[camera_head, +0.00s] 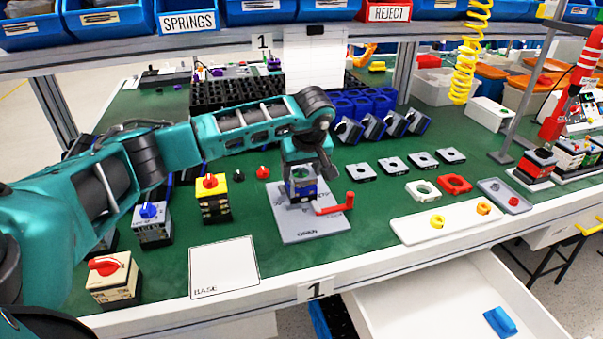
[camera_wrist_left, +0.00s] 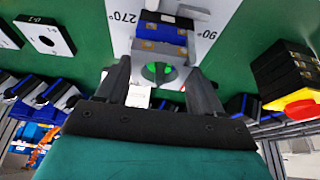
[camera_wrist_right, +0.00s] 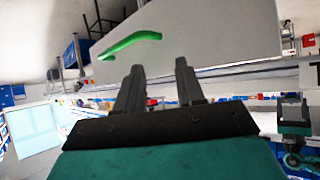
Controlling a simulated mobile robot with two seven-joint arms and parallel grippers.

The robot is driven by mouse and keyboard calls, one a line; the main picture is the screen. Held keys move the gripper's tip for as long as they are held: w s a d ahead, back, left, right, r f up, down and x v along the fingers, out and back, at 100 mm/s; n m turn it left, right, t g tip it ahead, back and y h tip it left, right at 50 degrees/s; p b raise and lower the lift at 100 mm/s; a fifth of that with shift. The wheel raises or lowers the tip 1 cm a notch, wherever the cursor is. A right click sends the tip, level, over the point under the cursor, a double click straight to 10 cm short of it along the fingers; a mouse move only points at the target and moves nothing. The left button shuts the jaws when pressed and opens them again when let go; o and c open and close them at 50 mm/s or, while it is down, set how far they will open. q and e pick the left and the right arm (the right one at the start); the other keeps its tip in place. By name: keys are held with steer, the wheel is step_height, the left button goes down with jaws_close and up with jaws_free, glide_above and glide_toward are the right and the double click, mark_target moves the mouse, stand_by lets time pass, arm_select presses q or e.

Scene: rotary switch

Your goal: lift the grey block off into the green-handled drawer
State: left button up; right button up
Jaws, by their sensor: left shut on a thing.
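A grey and blue block (camera_head: 301,188) sits at the fixture on a grey plate (camera_head: 310,229) marked OPEN, with a red lever (camera_head: 335,209) on its right. My left gripper (camera_head: 303,172) points down onto it and is shut on the block; the arm partly hides it. The left wrist view shows the block (camera_wrist_left: 164,30) at the fingertips of my left gripper (camera_wrist_left: 158,66). A green handle (camera_wrist_right: 130,43) on a white drawer front (camera_wrist_right: 215,35) shows in the right wrist view. My right gripper (camera_wrist_right: 158,70) is open and empty, below the handle in the picture.
An open white drawer (camera_head: 430,300) at the lower right holds a blue piece (camera_head: 500,321). Switches stand left of the fixture, including a yellow one with a red knob (camera_head: 212,190). A white BASE card (camera_head: 224,267) lies in front. Loose square plates (camera_head: 393,166) lie to the right.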

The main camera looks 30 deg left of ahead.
arm_select(q)
step_height(320, 180, up, 19)
steer(key=p, duration=0.2)
arm_select(e)
steer(key=shift+s+d+r, duration=0.25)
steer(key=shift+d+r, duration=0.05)
steer(key=shift+d, duration=0.1)
steer(key=shift+r, duration=0.15)
